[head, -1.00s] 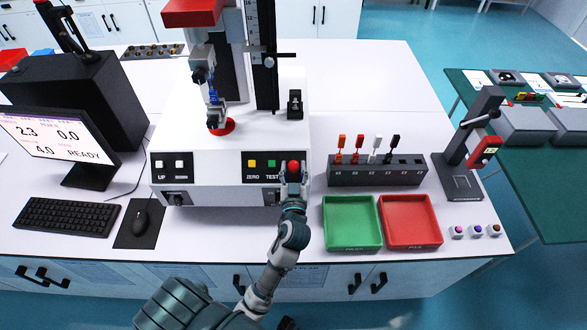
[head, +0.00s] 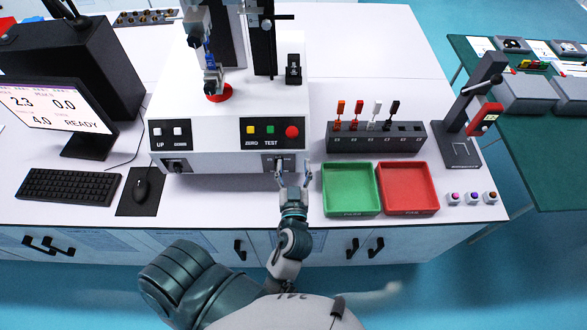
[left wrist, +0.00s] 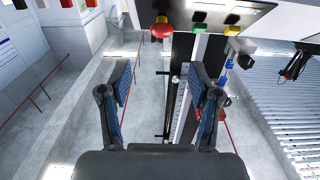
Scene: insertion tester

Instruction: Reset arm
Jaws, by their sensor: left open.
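My left gripper (head: 293,168) is open and empty in the head view, just in front of the white tester's (head: 220,118) front face and below its red button (head: 292,132). In the left wrist view the two fingers of my left gripper (left wrist: 160,78) are spread apart with nothing between them. The red button (left wrist: 162,28) shows beyond the fingertips there, apart from them. A green button (head: 270,130) and a yellow button (head: 250,130) sit left of the red one in the head view. My right gripper is not in view.
A green tray (head: 350,209) and a red tray (head: 409,209) lie right of my left gripper. Behind them stands a dark rack (head: 376,144) with several coloured pieces. A monitor (head: 50,105), keyboard (head: 68,187) and mouse (head: 141,189) are at the left.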

